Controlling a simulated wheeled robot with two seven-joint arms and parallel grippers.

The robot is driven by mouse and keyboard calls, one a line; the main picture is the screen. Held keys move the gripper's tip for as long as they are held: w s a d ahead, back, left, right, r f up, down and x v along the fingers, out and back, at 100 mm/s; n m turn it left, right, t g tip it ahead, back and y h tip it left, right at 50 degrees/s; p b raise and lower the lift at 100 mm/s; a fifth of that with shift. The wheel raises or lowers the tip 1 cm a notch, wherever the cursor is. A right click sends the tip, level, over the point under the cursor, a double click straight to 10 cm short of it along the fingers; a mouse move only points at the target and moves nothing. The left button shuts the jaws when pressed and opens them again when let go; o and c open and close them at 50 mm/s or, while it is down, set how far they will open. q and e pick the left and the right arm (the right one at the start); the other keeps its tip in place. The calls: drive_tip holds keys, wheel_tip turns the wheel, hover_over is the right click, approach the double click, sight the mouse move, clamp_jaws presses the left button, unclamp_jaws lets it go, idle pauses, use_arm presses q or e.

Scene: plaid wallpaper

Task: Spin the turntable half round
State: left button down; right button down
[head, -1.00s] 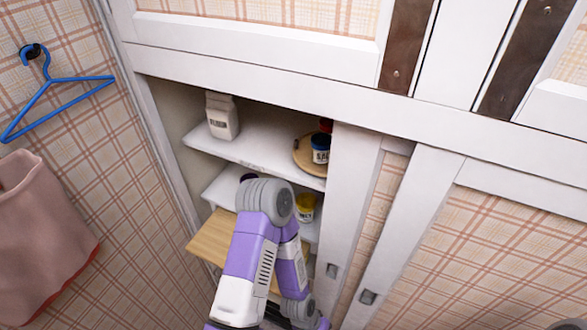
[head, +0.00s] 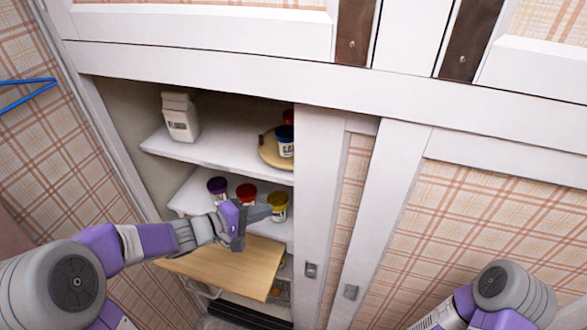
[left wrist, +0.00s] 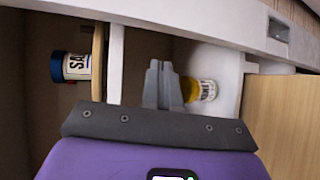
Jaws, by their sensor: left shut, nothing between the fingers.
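The turntable (head: 267,153) is a round wooden disc on the right of the upper shelf, partly hidden by the cupboard's white upright. A blue-lidded jar (head: 285,141) stands on it, with a red-lidded jar (head: 288,116) behind. In the left wrist view, the turntable's edge (left wrist: 97,65) and the blue-lidded jar (left wrist: 75,67) show at left. My left gripper (head: 268,213) is shut and empty, below the turntable, by the lower shelf. My right gripper is out of sight.
The lower shelf holds purple-lidded (head: 217,190), red-lidded (head: 246,194) and yellow-lidded (head: 278,205) jars. A wooden board (head: 225,268) juts out below. A white carton (head: 180,118) stands at the upper shelf's left. The shelf between carton and turntable is clear.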

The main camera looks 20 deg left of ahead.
sight(290, 169)
use_arm(q)
drive_tip(key=a+r+t, duration=0.3)
drive_tip(key=r+t, duration=0.1)
drive_tip(key=r, duration=0.4)
drive_tip(key=x, duration=1.1)
drive_tip(key=shift+a+r, duration=0.2)
drive_tip(key=shift+a, duration=0.05)
drive_tip(key=shift+w+d, duration=0.15)
drive_tip(key=shift+d, duration=0.45)
drive_tip(key=shift+w+d, duration=0.15)
drive_tip(key=shift+d, duration=0.4)
drive_tip(key=shift+w+d+n, duration=0.1)
drive_tip(key=shift+d+n, duration=0.2)
drive_tip(key=shift+d, duration=0.25)
